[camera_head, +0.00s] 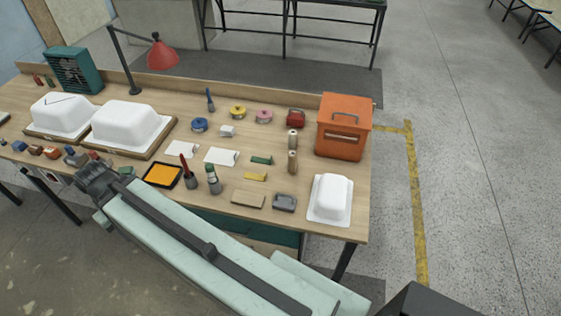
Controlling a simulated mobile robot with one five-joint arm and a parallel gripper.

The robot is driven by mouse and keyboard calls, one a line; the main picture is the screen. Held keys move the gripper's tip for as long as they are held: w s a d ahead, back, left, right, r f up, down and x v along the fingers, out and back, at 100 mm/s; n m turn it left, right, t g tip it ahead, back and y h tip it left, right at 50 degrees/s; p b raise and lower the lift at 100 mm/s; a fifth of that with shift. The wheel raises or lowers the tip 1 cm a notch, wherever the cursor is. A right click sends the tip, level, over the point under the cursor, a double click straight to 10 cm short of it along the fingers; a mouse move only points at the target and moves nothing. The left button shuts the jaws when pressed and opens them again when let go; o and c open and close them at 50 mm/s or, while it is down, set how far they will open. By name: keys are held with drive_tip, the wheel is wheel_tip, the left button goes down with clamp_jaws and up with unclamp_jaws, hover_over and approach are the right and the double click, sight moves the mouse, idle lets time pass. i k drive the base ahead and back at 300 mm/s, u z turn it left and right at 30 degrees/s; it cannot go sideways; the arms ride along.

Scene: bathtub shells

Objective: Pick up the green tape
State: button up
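I cannot clearly make out a green tape roll. A small dark green piece (126,170) shows beside the end of my arm, partly hidden by it and too small to identify. A flat green block (261,160) lies right of the middle of the workbench. Round blue (199,125), yellow (238,111) and pink (263,116) rolls or tins lie toward the back. My arm reaches from the lower right to the bench's front left edge. My gripper (99,216) is around its far end, small and pointing down, and its fingers are not clear.
An orange-topped tray (162,174) and upright bottles (213,180) stand near my arm.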

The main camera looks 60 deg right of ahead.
sight(268, 161)
drive_tip(key=z, duration=0.2)
drive_tip(key=i, duration=1)
drive_tip(key=u, duration=0.05)
